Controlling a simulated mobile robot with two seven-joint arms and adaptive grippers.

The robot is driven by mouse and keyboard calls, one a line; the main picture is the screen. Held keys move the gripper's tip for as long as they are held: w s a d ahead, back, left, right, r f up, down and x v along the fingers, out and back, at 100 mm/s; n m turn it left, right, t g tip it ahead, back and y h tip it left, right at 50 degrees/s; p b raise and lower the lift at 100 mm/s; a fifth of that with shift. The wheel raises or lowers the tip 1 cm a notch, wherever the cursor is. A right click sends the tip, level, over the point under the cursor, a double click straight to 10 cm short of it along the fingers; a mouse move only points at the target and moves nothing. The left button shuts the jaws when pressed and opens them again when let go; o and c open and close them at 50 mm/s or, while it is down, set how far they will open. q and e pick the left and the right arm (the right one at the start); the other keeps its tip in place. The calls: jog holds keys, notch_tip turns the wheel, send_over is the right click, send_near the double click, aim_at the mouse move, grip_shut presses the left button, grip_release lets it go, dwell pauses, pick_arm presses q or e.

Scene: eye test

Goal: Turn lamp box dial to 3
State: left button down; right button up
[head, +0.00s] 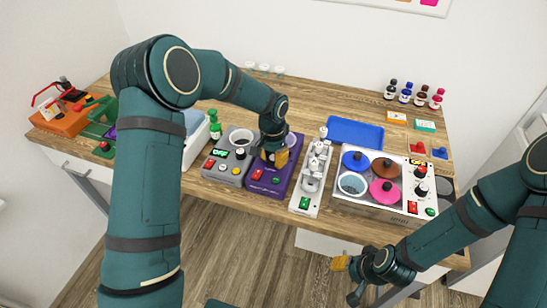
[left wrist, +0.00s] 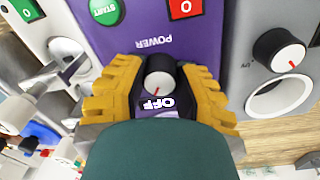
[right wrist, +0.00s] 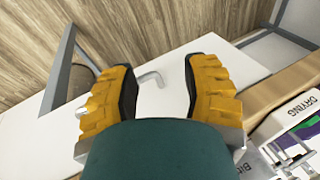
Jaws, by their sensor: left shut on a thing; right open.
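A purple box (head: 286,181) stands at the front middle of the table; no lamp label is readable. In the left wrist view, the purple box (left wrist: 147,25) carries a dark dial with a pale face (left wrist: 159,80). The dial's red pointer faces the OFF mark (left wrist: 158,103); POWER reads upside down above it. My left gripper (head: 275,157) is shut on this dial, a yellow finger on each side (left wrist: 161,77). The dial is hidden behind the gripper in the head view. My right gripper (head: 348,280) is open and empty in front of the table (right wrist: 157,85).
A grey box (head: 225,168) with its own dial stands close on the left. A white strip unit (head: 306,203) and a unit with coloured round lids (head: 345,204) stand on the right. A blue tray (head: 355,130) lies behind. Bottles and an orange box (head: 62,122) stand farther off.

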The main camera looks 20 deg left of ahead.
aim_at(274, 156)
pick_arm(q)
jog(key=m, duration=0.3)
jog(key=shift+m, duration=0.3)
jog(key=shift+m+p, duration=0.35)
jog(key=shift+m, duration=1.45)
jog(key=c, duration=0.6)
grip_release()
jog(key=shift+r, duration=0.1)
jog(key=r, duration=1.1)
jog(key=shift+w+r, duration=0.2)
jog(key=shift+r, duration=0.2)
